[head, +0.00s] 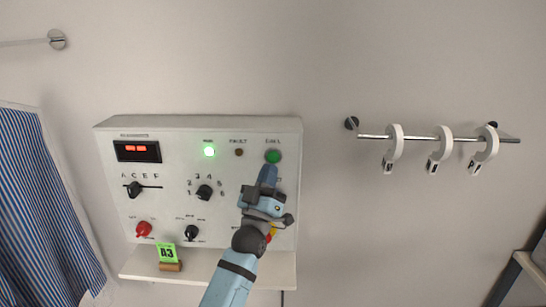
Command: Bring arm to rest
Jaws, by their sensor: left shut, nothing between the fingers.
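My left gripper (267,177) is in front of the right part of a white control panel (218,130). Its fingers are shut with nothing between them, and they point up just below a green button (272,157). I cannot tell whether the fingertips touch the panel. My left arm comes up from the bottom of the view and covers part of the panel's lower right, including most of a red and yellow control (271,233). My right gripper is not in view.
A green A3 card (167,253) stands on the ledge below. A metal rail (417,137) with white hooks is at right. A striped curtain (40,190) hangs at left.

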